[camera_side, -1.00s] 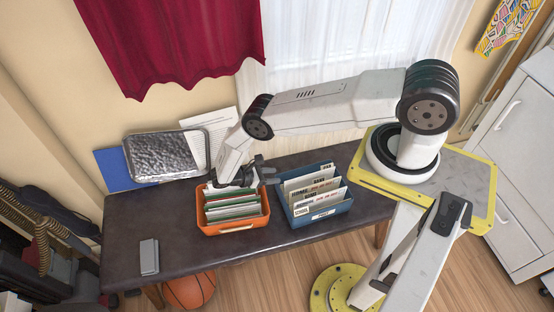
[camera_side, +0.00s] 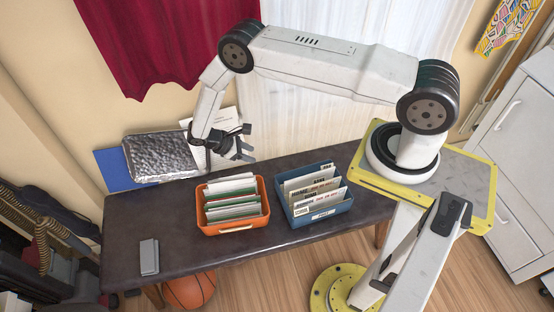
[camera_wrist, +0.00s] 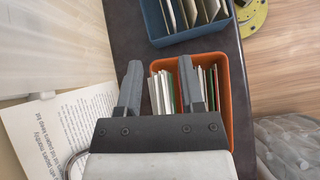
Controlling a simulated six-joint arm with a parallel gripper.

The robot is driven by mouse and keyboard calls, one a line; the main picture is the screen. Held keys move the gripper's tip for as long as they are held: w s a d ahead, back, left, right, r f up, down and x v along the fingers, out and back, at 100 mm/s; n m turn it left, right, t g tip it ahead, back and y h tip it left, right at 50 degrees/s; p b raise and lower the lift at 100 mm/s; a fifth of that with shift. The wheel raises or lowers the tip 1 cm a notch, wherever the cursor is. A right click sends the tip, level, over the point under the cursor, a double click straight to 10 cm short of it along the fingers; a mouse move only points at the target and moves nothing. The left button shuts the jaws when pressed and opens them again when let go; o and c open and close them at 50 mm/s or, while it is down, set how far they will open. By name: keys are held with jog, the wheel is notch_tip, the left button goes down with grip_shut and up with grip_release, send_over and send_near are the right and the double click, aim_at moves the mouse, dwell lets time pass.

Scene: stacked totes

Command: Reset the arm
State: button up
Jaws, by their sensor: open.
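My gripper (camera_side: 243,153) is raised above the back edge of the dark table, behind and above an orange tote (camera_side: 237,229). In the wrist view my gripper (camera_wrist: 161,75) has its two fingers spread apart with nothing held between them. The orange tote (camera_wrist: 229,95) lies beyond and below the fingers there, holding upright white, green and red files. A blue tote (camera_side: 322,213) stands to its right on the table, filled with upright white labelled cards. The blue tote also shows at the top of the wrist view (camera_wrist: 166,40).
A crinkled silver tray (camera_side: 160,157) leans at the back of the table (camera_side: 190,244), near a blue sheet (camera_side: 112,169) and a printed paper (camera_wrist: 50,130). A small grey object (camera_side: 149,257) lies front left. A basketball (camera_side: 190,291) is under the table. The table's front is mostly clear.

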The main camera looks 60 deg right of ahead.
jog(key=s+a+r+m+t+y, duration=0.2)
jog(key=r+t+y, duration=0.1)
jog(key=r, duration=0.9)
jog(key=s+a+r+m+t+y, duration=0.2)
jog(key=r+m+t, duration=0.1)
jog(key=r, duration=0.8)
jog(key=s+r+m+t+y, duration=0.1)
jog(key=s+r+m+t, duration=0.1)
jog(key=s+r, duration=0.3)
jog(key=shift+s+a+r+t, duration=0.35)
jog(key=shift+s+t, duration=0.45)
jog(key=shift+s, duration=0.3)
